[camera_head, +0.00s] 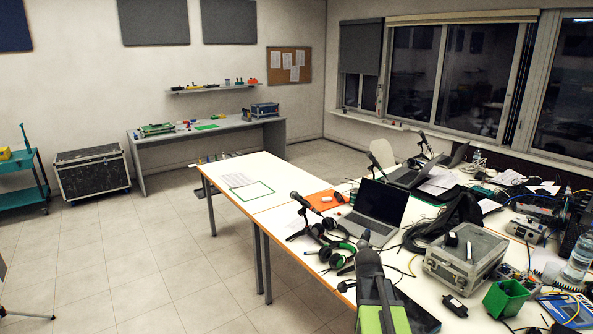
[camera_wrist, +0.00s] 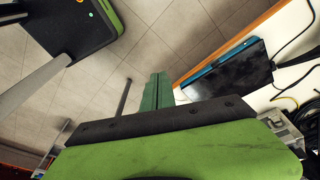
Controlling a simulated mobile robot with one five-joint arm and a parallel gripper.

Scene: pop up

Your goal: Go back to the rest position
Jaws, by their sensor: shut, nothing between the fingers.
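My gripper shows in the wrist view (camera_wrist: 158,78) as two green fingers closed together, with nothing between them. Behind them are a dark bar and a broad green body. In the head view my green and dark arm rises from the bottom edge, with the gripper (camera_head: 365,238) at its upper end. There it appears in front of the cluttered table's near edge. I cannot tell the exact gap to the table.
The white table (camera_head: 285,220) carries a laptop (camera_head: 375,206), headphones (camera_head: 337,252), a microphone, a metal case (camera_head: 465,260) and a green bin (camera_head: 505,298). The wrist view shows a dark blue-edged flat object (camera_wrist: 232,78) by the table edge.

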